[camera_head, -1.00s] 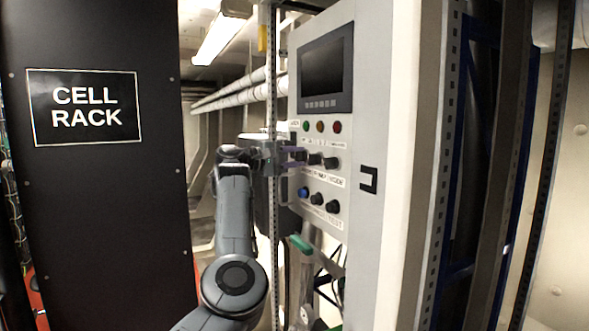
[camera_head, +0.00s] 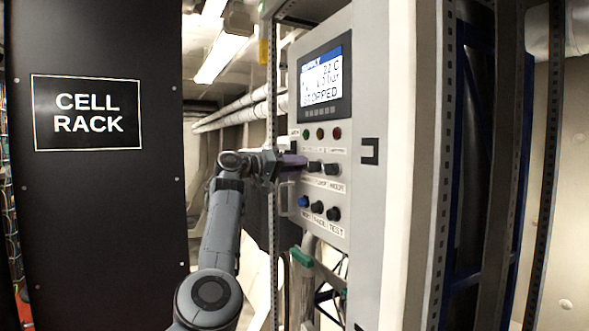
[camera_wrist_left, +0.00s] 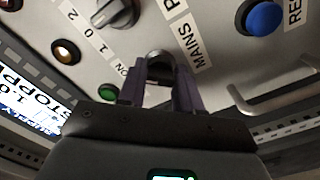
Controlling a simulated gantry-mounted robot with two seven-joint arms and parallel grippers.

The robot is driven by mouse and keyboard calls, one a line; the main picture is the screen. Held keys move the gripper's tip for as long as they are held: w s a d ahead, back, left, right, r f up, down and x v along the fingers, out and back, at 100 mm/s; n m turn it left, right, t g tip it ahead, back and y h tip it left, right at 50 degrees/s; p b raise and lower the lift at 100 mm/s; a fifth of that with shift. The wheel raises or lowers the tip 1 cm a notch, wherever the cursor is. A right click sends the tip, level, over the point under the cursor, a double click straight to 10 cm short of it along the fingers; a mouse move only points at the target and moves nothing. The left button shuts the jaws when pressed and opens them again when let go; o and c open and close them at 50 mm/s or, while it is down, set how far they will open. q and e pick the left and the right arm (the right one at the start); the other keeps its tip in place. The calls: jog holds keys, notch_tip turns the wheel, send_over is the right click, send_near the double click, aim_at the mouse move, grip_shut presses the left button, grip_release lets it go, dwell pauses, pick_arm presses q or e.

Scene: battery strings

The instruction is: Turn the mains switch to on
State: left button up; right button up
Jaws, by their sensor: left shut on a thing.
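The mains switch is a dark rotary knob on the grey control panel (camera_head: 358,215). In the left wrist view the mains switch (camera_wrist_left: 160,67) sits between the purple fingers of my left gripper (camera_wrist_left: 160,88), beside a label reading "MAINS". My left gripper (camera_head: 292,162) is shut on the switch, at the left end of the panel's upper knob row. In the head view the fingers hide the switch, and its exact pointer angle cannot be made out. The panel's screen (camera_head: 321,77) is lit and reads "STOPPED". My right gripper is not in view.
Black knobs (camera_head: 315,167) (camera_head: 331,169) sit right of the switch. A blue button (camera_head: 303,201) and more knobs are below, indicator lamps (camera_head: 320,133) above. A perforated upright post (camera_head: 271,215) stands close to my left arm. The black cell rack (camera_head: 90,220) fills the left.

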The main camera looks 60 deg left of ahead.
pick_arm(q)
jog(key=shift+m, duration=0.4)
jog(key=o, duration=1)
jog(key=shift+o, duration=0.2)
jog(key=s+a+b, duration=0.1)
jog(key=s+b, duration=0.4)
jog(key=s, duration=0.5)
jog(key=shift+s, duration=0.4)
